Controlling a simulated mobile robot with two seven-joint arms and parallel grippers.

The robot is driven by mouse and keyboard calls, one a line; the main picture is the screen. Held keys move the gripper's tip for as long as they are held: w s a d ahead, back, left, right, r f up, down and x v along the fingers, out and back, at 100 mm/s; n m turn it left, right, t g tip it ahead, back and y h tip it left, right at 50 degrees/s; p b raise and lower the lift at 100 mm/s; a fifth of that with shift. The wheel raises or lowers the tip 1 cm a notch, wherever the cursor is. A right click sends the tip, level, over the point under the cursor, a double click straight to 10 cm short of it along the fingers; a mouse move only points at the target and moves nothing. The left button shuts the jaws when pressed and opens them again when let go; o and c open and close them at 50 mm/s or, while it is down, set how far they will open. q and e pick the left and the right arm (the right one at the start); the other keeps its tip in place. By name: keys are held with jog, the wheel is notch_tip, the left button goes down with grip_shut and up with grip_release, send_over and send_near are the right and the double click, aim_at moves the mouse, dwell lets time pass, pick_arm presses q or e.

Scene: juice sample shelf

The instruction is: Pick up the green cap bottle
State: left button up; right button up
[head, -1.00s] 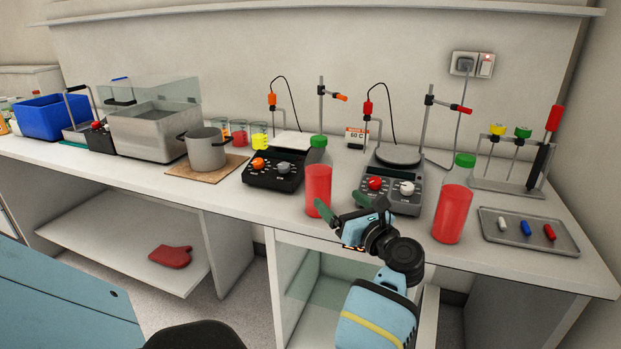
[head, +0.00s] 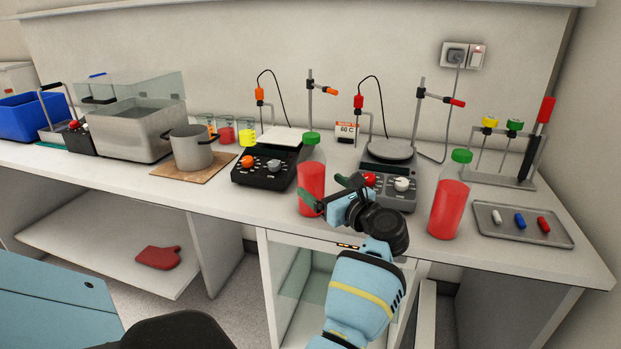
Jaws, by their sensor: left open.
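Two clear bottles of red liquid with green caps stand upright on the bench. The left bottle (head: 312,172) stands in front of the gap between two hotplates. The right bottle (head: 449,205) stands near the front edge, left of a metal tray. My left gripper (head: 331,190) is open at the left bottle's lower right side. One green finger overlaps the lower front of that bottle, and the other is to its right and farther back. I cannot tell whether either finger touches it. My right gripper is not in view.
A black hotplate (head: 264,172) is left of the left bottle, and a grey hotplate (head: 393,185) is behind my gripper. A tray (head: 559,241) with small capsules and a stand (head: 500,180) are at the right. A pot (head: 192,152) and water bath (head: 128,135) are at the left.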

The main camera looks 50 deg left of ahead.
aim_at(320, 184)
pick_arm(q)
jog(key=shift+a+r, duration=0.1)
jog(key=shift+a, duration=0.2)
jog(key=a, duration=0.1)
jog(key=a+p, duration=0.1)
jog(key=a, duration=0.1)
jog(key=shift+w+a+r, duration=0.1)
jog(key=shift+w+a, duration=0.05)
jog(key=shift+a, duration=0.1)
jog(key=shift+w+a, duration=0.1)
jog(key=shift+a, duration=0.4)
jog(key=c, duration=1.5)
